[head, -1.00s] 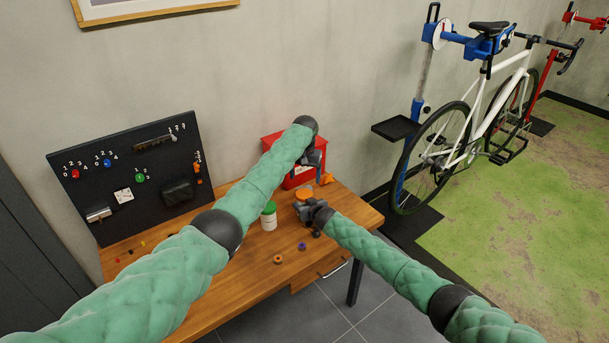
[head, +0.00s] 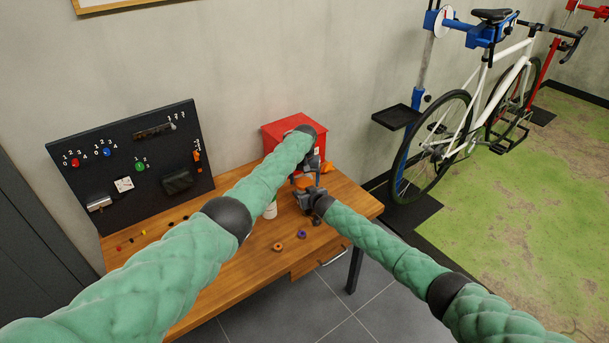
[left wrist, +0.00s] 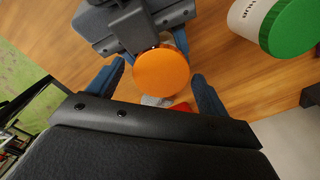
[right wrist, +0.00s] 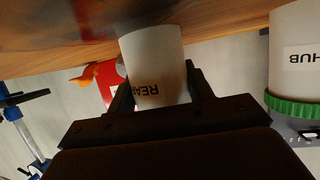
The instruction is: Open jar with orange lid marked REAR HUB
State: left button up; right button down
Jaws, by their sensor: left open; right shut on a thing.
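The jar with the orange lid (head: 303,184) stands near the table's right end, mostly hidden by my grippers in the head view. In the right wrist view the white jar (right wrist: 155,62) shows part of its label, "REA", upside down. My right gripper (head: 306,199) is shut on the jar's body. My left gripper (head: 308,168) is above it, pointing down. In the left wrist view its open fingers lie on either side of the round orange lid (left wrist: 161,73), with gaps at both sides.
A white jar with a green lid (left wrist: 292,25) marked "HUB" stands close by on the table (head: 240,275). A red box (head: 288,132) is behind. Small rings (head: 278,246) lie near the front edge. A dark pegboard (head: 130,160) stands at left.

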pick_arm(q)
jog(key=c, duration=1)
jog(key=n, duration=0.6)
jog(key=shift+r, duration=0.8)
jog(key=shift+c, duration=0.2)
jog(key=shift+r, duration=0.25)
jog(key=shift+r, duration=0.1)
